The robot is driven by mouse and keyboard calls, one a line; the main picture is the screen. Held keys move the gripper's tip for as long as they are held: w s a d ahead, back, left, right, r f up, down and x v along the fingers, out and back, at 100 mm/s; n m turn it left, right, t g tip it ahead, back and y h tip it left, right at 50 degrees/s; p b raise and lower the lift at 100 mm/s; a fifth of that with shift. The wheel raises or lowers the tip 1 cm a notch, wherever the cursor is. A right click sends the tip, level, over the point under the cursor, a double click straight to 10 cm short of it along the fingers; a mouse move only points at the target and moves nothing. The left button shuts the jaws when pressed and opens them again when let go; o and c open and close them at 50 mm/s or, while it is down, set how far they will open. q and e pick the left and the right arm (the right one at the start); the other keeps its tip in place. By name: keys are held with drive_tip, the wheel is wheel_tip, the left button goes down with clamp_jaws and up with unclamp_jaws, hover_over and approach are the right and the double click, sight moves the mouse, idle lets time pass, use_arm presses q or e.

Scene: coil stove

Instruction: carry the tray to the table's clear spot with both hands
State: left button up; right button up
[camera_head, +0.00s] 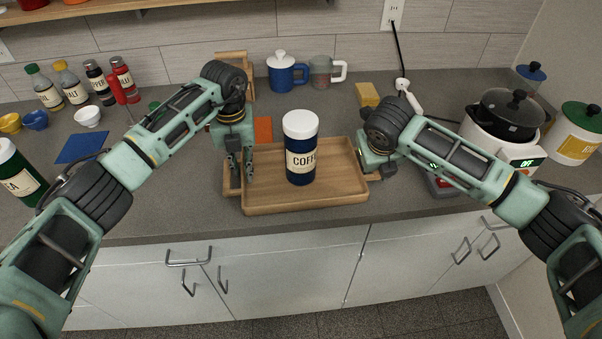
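A wooden tray (265,196) lies on the grey counter near its front edge. A dark blue coffee canister with a white lid (301,148) stands upright on it. My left gripper (239,178) points down at the tray's left end, by its left handle (232,180); its two fingers look slightly apart, and I cannot tell whether they grip the handle. My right gripper (378,172) is at the tray's right end, by the right handle; its fingers are mostly hidden behind its own body and arm.
Bottles and shakers (84,82) and small bowls (87,116) stand at the left. A blue mug (286,73) and a grey mug (325,72) stand at the back. A cooker with a pot (505,118) is at the right, with a cord behind my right arm. A blue cloth (82,147) lies left.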

use_arm(q)
clamp_jaws()
use_arm(e)
clamp_jaws()
use_arm(q)
drive_tip(key=shift+r, duration=0.2)
use_arm(e)
drive_tip(key=shift+r, duration=0.2)
